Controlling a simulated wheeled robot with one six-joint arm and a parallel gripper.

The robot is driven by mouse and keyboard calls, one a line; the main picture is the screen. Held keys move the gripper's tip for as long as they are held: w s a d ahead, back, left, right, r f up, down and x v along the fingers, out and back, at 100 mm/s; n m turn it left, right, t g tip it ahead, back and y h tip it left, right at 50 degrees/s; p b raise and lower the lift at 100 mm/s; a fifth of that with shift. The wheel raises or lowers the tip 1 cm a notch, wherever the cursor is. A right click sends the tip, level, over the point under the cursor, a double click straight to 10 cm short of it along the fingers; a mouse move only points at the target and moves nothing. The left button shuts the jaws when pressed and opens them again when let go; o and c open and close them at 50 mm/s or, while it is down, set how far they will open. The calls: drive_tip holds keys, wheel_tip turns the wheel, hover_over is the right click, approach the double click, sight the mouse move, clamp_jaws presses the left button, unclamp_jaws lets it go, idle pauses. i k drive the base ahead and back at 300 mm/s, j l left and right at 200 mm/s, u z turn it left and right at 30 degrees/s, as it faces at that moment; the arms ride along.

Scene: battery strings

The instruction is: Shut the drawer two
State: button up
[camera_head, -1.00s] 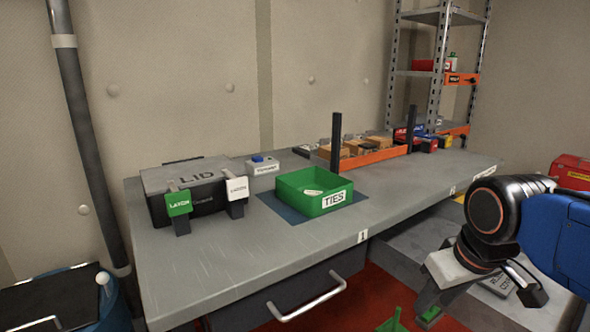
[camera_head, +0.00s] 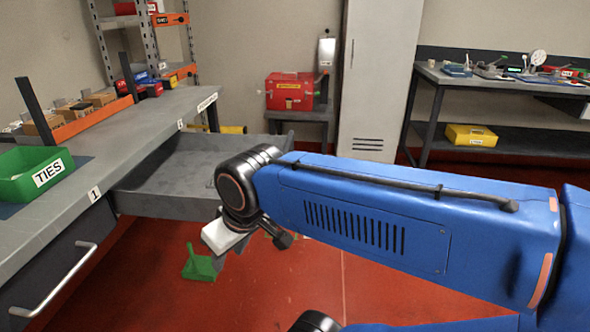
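A grey drawer (camera_head: 165,188) stands open, pulled out from under the workbench beyond the label 1. A small label (camera_head: 180,124) sits on the bench edge above it, too small to read surely. The drawer's right part and its front are hidden behind my arm. My gripper (camera_head: 228,258) hangs below the black wrist joint, pointing down, in front of the drawer in the picture. Its fingers are small and mostly hidden, so I cannot tell whether they are open or touch anything.
Another drawer (camera_head: 50,275) with a metal handle is shut under the label 1. A green object (camera_head: 199,263) is on the red floor. A red box (camera_head: 290,92) and a grey locker (camera_head: 372,85) stand behind.

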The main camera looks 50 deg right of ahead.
sight(171, 182)
drive_tip(key=k+l+z, duration=0.1)
drive_tip(key=z, duration=0.35)
drive_tip(key=k+l+z, duration=0.15)
drive_tip(key=z, duration=0.3)
drive_tip(key=k+l, duration=0.05)
drive_tip(key=k, duration=0.05)
